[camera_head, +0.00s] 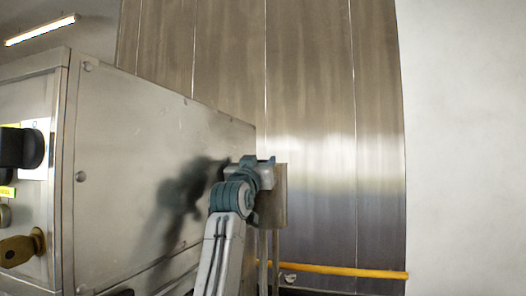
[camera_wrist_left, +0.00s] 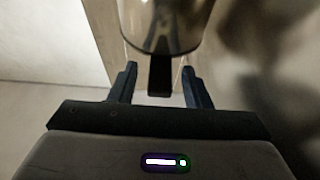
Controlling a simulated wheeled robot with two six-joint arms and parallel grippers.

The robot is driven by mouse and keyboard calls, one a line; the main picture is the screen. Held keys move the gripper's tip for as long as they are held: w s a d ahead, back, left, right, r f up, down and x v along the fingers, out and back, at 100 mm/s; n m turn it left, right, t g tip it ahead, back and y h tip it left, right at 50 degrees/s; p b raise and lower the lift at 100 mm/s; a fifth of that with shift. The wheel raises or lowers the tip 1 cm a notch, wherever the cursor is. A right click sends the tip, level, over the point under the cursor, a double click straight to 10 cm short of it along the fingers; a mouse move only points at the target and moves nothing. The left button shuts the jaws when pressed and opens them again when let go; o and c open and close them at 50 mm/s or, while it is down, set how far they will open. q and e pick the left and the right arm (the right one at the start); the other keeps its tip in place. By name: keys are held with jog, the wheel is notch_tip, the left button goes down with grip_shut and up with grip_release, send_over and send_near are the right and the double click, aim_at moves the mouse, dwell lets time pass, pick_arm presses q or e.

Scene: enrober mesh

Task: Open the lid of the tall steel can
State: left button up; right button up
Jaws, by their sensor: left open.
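In the left wrist view, a shiny rounded steel body (camera_wrist_left: 165,25), which looks like the can, hangs into the top of the picture. A dark flat tab (camera_wrist_left: 160,78) extends from its near edge. My left gripper (camera_wrist_left: 159,84) is open, with one finger on each side of the tab and a visible gap on both sides. In the head view, my left gripper (camera_head: 258,163) is at a small grey-brown steel piece (camera_head: 281,193), partly hidden behind my wrist. I cannot tell whether this piece is the can. The lid's state cannot be made out. My right gripper is not in view.
A large steel cabinet (camera_head: 150,150) stands close on the left, with a dark knob (camera_head: 33,148) and a brass-coloured handle (camera_head: 22,248) on its front. A yellow rail (camera_head: 350,271) runs low before tall steel panels (camera_head: 310,100). A pale wall (camera_head: 465,150) is at right.

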pick_arm(q)
jog(key=shift+p+x, duration=0.45)
jog(key=shift+x, duration=0.85)
jog(key=shift+c, duration=0.2)
grip_shut()
jog(key=shift+a+r, duration=0.1)
